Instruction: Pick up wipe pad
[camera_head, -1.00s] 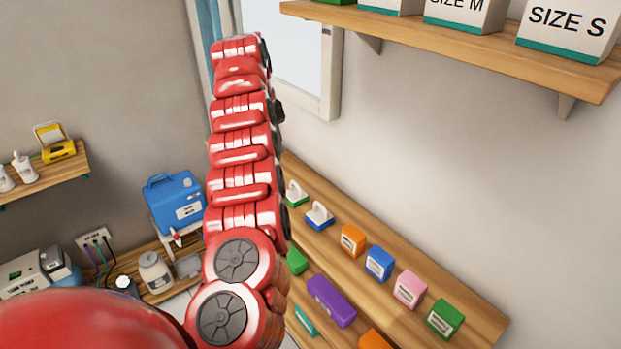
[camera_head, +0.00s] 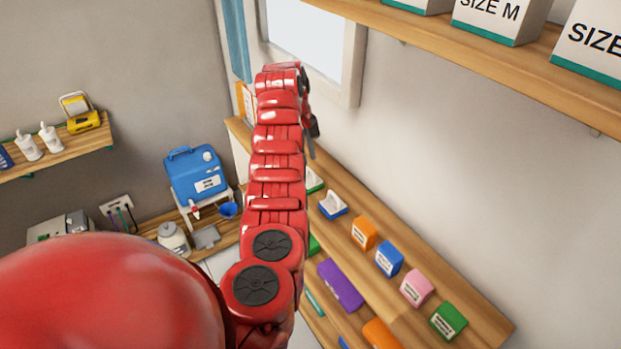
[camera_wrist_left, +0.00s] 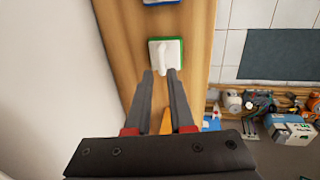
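A wipe pad with a white top and a green base (camera_wrist_left: 165,55) lies on a wooden shelf (camera_wrist_left: 190,15) in the left wrist view. In the head view a white and green pad (camera_head: 314,181) shows beside my red left arm, which partly hides it. A second pad, white with a blue base (camera_head: 332,205), lies to its right; its blue edge (camera_wrist_left: 160,2) shows at the top of the wrist view. My left gripper (camera_wrist_left: 161,74) is open, its two fingers apart, with the tips by the near edge of the green-based pad. Contact cannot be told. My right gripper is not in view.
Orange (camera_head: 364,232), blue (camera_head: 389,258), pink (camera_head: 416,287) and green (camera_head: 448,320) boxes stand along the same shelf. A lower shelf holds a purple box (camera_head: 340,285). A high shelf (camera_head: 480,60) with glove boxes is above. A white wall (camera_wrist_left: 50,80) flanks the shelf.

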